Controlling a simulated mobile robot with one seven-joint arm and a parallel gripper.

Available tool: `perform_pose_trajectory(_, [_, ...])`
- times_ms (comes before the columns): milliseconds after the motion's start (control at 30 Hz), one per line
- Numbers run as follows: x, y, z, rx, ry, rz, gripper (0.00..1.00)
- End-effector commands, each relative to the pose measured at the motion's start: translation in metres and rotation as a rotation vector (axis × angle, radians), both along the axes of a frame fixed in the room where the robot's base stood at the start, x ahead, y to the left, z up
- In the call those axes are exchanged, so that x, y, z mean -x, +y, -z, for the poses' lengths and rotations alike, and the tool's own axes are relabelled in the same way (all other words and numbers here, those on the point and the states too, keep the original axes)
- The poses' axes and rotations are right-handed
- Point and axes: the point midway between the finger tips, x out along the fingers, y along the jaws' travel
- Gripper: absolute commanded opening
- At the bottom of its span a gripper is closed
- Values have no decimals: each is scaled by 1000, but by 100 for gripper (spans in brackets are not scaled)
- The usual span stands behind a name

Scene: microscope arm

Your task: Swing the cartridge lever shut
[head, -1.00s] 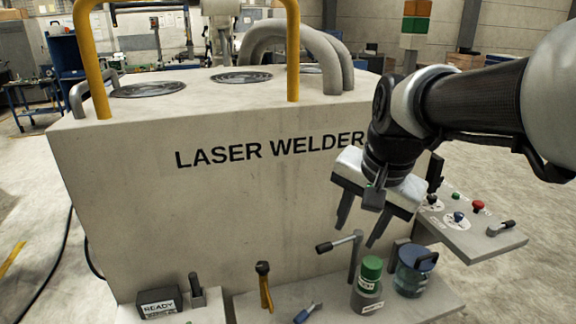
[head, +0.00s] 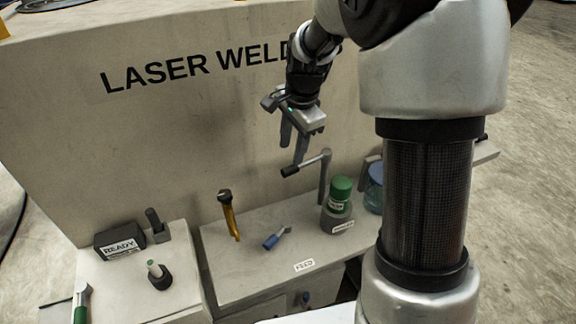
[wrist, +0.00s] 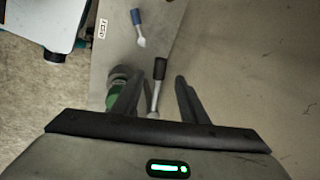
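A lever (head: 308,164) with a black grip and a grey rod sticks out sideways from an upright post (head: 323,182) on the shelf below the laser welder's face. I take it as the cartridge lever, though no label on it is readable. My gripper (head: 294,150) is above the lever, fingers pointing down and spread. In the wrist view the lever's black grip and rod (wrist: 157,90) appear between the two open fingers (wrist: 158,84). I cannot tell whether either finger touches it. A green-capped bottle (head: 338,200) stands close to the post, partly hidden by a finger in the wrist view.
A blue-lidded jar (head: 373,192) stands right of the bottle, partly behind my arm. A yellow-handled tool (head: 229,216) and a blue-handled piece (head: 277,238) are left on the shelf (head: 235,270). A READY box (head: 119,240) is farther left. The welder wall (head: 200,140) rises behind.

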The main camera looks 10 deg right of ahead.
Motion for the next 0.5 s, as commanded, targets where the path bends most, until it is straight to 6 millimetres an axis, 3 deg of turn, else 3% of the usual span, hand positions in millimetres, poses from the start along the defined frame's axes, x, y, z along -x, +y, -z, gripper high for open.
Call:
perform_pose_trajectory(200, [-8,3,47,-1,4,0,39])
perform_pose_trajectory(500, [-14,5,78,-1,1,0,39])
